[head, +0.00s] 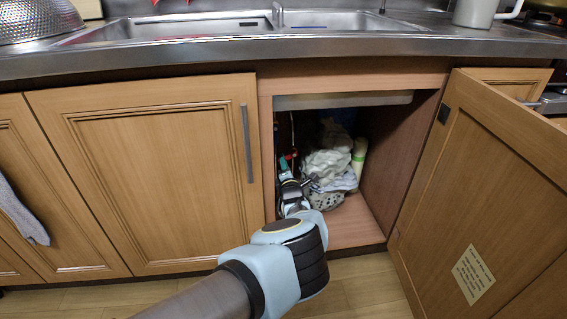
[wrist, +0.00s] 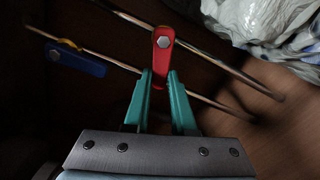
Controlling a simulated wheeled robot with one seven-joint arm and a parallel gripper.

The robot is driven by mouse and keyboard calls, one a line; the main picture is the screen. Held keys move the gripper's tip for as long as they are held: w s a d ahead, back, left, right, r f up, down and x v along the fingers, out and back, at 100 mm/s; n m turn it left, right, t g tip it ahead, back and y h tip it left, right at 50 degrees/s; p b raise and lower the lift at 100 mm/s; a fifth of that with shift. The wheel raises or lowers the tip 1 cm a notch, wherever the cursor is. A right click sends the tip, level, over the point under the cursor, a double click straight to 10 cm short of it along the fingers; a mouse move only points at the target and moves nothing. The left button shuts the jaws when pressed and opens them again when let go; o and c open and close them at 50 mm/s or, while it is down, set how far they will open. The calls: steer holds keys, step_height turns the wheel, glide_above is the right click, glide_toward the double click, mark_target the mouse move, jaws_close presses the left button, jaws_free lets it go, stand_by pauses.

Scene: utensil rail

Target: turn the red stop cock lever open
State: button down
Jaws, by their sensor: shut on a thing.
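The red stop cock lever (wrist: 162,45) shows in the wrist view, with a hex bolt at its far end and its near end between my teal fingertips. It sits across one of the metal pipes. My gripper (wrist: 160,82) is shut on the lever's near end. In the head view, my gripper (head: 285,172) reaches into the open cabinet under the sink, at its left side. A small bit of red (head: 291,156) shows just above it there; the lever itself is too small to make out clearly.
A blue lever (wrist: 75,60) sits on the other pipe, left of the red one. White plastic bags (wrist: 270,25) lie to the right, also seen in the cabinet (head: 328,165). The open cabinet door (head: 480,190) stands at the right. The cabinet floor (head: 350,225) is clear in front.

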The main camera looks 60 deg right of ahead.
steer(key=shift+s+d+f+n+b, duration=0.4)
steer(key=shift+s+f+n, duration=0.15)
steer(key=shift+n, duration=1.8)
steer(key=shift+s+d+f+n+b, duration=0.4)
steer(key=shift+s+n+b, duration=0.1)
steer(key=shift+n, duration=1.8)
steer(key=shift+s+d+f+n+b, duration=0.4)
steer(key=shift+s+f+n, duration=0.15)
steer(key=shift+n, duration=1.8)
steer(key=c, duration=0.7)
jaws_free()
steer(key=shift+r, duration=0.1)
steer(key=shift+c, duration=0.2)
